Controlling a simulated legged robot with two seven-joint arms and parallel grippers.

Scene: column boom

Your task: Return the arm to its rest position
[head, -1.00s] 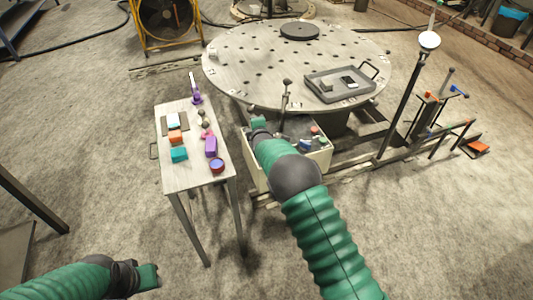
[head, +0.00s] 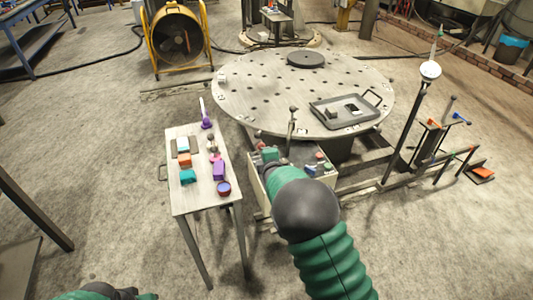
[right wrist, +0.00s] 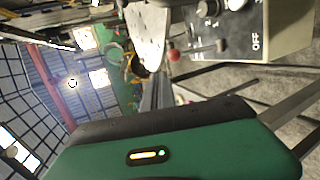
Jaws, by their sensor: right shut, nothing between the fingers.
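My right arm reaches forward in the head view with its green sleeve and dark joint. Its right gripper (head: 270,154) is shut and empty, at the left part of the pale control box (head: 328,178). Whether it touches the box is hidden. In the right wrist view, the green gripper housing fills the bottom. The box's panel (right wrist: 232,40) with an OFF label and a red ball knob (right wrist: 174,55) shows beyond it. My left gripper (head: 145,296) is barely in view at the bottom left edge, its fingers mostly cut off.
A round perforated table (head: 255,100) stands behind the box, with a grey tray (head: 322,119) on it. A small side table (head: 198,202) at left holds several coloured items. A tall post (head: 405,120) stands at right.

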